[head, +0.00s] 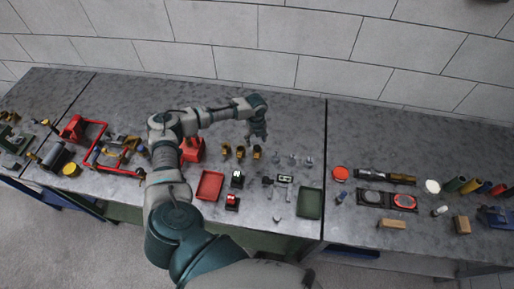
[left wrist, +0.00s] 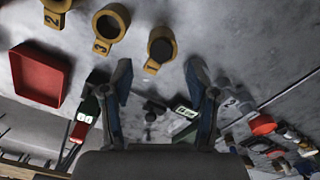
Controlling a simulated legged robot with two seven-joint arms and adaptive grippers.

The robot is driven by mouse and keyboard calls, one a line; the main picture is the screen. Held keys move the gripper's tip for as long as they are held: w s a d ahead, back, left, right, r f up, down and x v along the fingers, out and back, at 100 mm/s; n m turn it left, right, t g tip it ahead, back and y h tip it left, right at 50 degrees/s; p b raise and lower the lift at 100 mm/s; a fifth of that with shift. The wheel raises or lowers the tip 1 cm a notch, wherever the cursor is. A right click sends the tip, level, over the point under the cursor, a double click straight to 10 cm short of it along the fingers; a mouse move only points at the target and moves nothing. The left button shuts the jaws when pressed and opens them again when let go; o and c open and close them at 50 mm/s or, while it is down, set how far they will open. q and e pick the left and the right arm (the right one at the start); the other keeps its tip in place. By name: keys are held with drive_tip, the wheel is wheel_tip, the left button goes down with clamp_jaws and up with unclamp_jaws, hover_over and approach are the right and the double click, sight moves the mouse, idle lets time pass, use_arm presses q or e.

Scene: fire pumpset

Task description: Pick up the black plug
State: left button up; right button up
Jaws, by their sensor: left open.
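A black block with a white face (head: 237,179) stands right of the red tray; in the left wrist view a dark block with a lit label (left wrist: 88,108) lies outside the left finger. A small dark piece (head: 268,182) lies to its right and shows between the fingers in the left wrist view (left wrist: 152,106). I cannot tell for sure which is the black plug. My left gripper (head: 257,136) is open and empty above the table, behind these pieces; its two fingers also frame the left wrist view (left wrist: 160,78). My right gripper is not in view.
A red tray (head: 210,185), a red-topped block (head: 232,202) and a green tray (head: 310,203) flank these pieces. Numbered yellow rings (head: 241,152) stand near my gripper. A red frame (head: 100,150) is at left. Bare table lies behind, up to the wall.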

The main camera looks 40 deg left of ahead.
sight(257, 146)
use_arm(q)
wheel_tip(257, 146, down, 4)
drive_tip(key=shift+d+r+p, duration=0.1)
drive_tip(key=shift+d+p, duration=0.05)
drive_tip(key=shift+p, duration=0.3)
drive_tip(key=shift+f, duration=0.6)
clamp_jaws()
drive_tip(key=shift+r, duration=0.1)
